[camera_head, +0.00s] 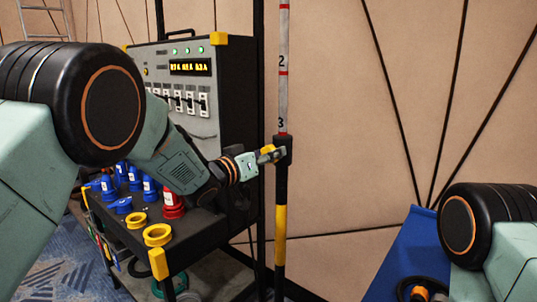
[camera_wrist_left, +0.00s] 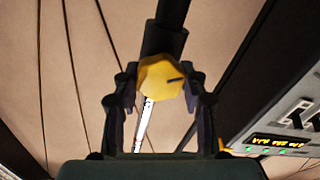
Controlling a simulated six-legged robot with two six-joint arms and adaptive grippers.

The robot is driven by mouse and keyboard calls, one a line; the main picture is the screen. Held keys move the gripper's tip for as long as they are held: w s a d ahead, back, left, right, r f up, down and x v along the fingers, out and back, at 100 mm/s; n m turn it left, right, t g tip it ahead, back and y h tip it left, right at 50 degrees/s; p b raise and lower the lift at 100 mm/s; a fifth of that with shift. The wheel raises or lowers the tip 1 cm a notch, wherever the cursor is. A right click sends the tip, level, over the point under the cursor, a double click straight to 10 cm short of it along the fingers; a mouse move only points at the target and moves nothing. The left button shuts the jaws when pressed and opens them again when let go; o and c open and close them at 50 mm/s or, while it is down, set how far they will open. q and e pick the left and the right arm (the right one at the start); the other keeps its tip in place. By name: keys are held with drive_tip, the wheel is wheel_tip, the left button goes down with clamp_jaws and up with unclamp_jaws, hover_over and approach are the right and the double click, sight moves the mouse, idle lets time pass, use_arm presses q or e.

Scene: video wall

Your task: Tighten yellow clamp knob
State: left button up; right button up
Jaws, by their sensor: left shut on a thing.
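The yellow clamp knob (camera_wrist_left: 162,78) sits between the two fingers of my left gripper (camera_wrist_left: 160,100) in the left wrist view, with a dark mark on its face. In the head view my left gripper (camera_head: 268,156) reaches the knob, which shows as a small yellow piece (camera_head: 267,149) beside the black clamp (camera_head: 283,150) on the upright pole. The gripper is shut on the knob. The pole has a white upper part with red marks and numbers (camera_head: 283,80), and a black and yellow lower part (camera_head: 280,220). My right gripper is not in view; only part of that arm shows.
A black control box (camera_head: 205,95) with lit displays and switches stands close behind my left arm. Below it, a black cart top (camera_head: 195,228) holds blue and red connectors and yellow rings (camera_head: 157,234). A blue surface (camera_head: 405,250) lies at the lower right.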

use_arm(q)
drive_tip(key=shift+r+m, duration=0.1)
drive_tip(key=shift+m, duration=0.2)
drive_tip(key=m, duration=0.2)
drive_tip(key=shift+m+p, duration=0.3)
drive_tip(key=shift+p, duration=0.1)
drive_tip(key=shift+d+m, duration=0.1)
drive_tip(key=shift+m, duration=1.7)
drive_tip(key=o, duration=1.2)
drive_tip(key=shift+c, duration=0.2)
drive_tip(key=shift+s, duration=0.1)
drive_tip(key=v, duration=1.2)
